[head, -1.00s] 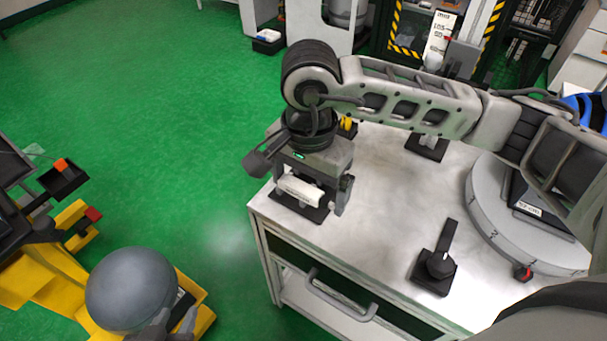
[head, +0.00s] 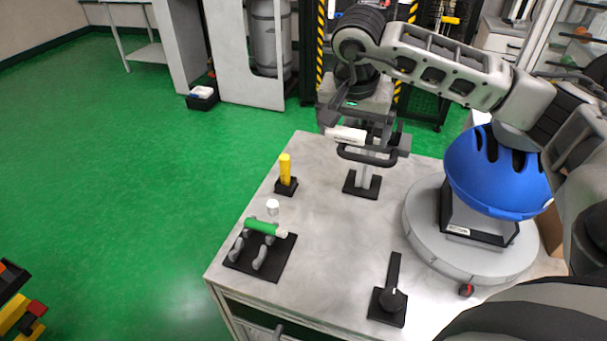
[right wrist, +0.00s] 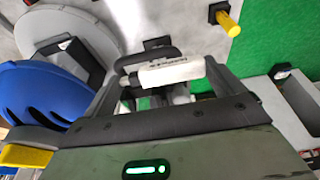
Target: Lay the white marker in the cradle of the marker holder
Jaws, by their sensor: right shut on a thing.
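The white marker (head: 345,135) is held lengthwise in my right gripper (head: 366,138), up in the air over the back of the table. In the right wrist view the marker (right wrist: 178,72) lies between the two fingertips, dark print on its side. The marker holder (head: 245,267) is a black plate with grey curved supports at the table's front left corner. A green marker (head: 262,227) with a pale end lies across its supports. My right gripper is behind and to the right of the holder, well apart from it. My left gripper is not in view.
A yellow upright piece (head: 285,168) in a black base and a small white-topped piece (head: 272,207) stand near the holder. A black-based stand (head: 352,190) is below my right gripper.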

